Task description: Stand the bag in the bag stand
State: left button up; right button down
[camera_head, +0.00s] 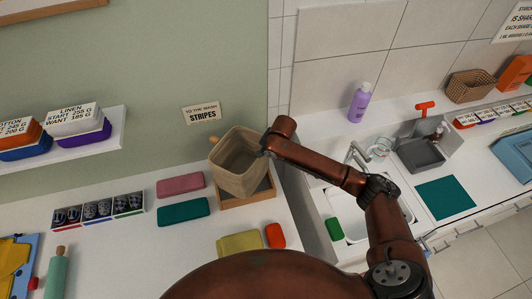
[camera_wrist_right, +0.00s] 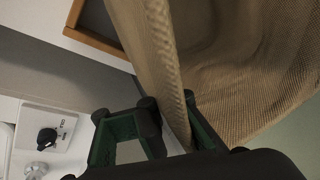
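The tan woven bag (camera_head: 235,165) is open at the top and leans a little over the bag stand (camera_head: 248,201), a low wooden frame on the counter. Whether the bag's base touches the stand is hidden. My right gripper (camera_head: 265,150) is at the bag's right rim. In the right wrist view, its green fingers (camera_wrist_right: 170,102) are on both sides of the bag's wall (camera_wrist_right: 240,60) and closed on it. A corner of the stand (camera_wrist_right: 95,38) also shows there, with a gap beside the bag. My left gripper is not in view.
Pink (camera_head: 181,186) and teal (camera_head: 183,211) folded cloths lie left of the stand. A yellow cloth (camera_head: 240,244) and a red item (camera_head: 275,235) lie in front of it. A sink (camera_head: 352,225) is at the right. A sign (camera_head: 201,113) hangs on the wall behind.

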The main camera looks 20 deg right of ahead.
jog(key=c, duration=1.4)
grip_release()
jog(key=shift+c, duration=0.2)
jog(key=shift+r, duration=0.1)
jog(key=shift+r+b, duration=0.25)
jog(key=shift+b, duration=0.1)
jog(key=v, duration=1.2)
jog(key=shift+r, duration=0.3)
jog(key=shift+s, duration=0.1)
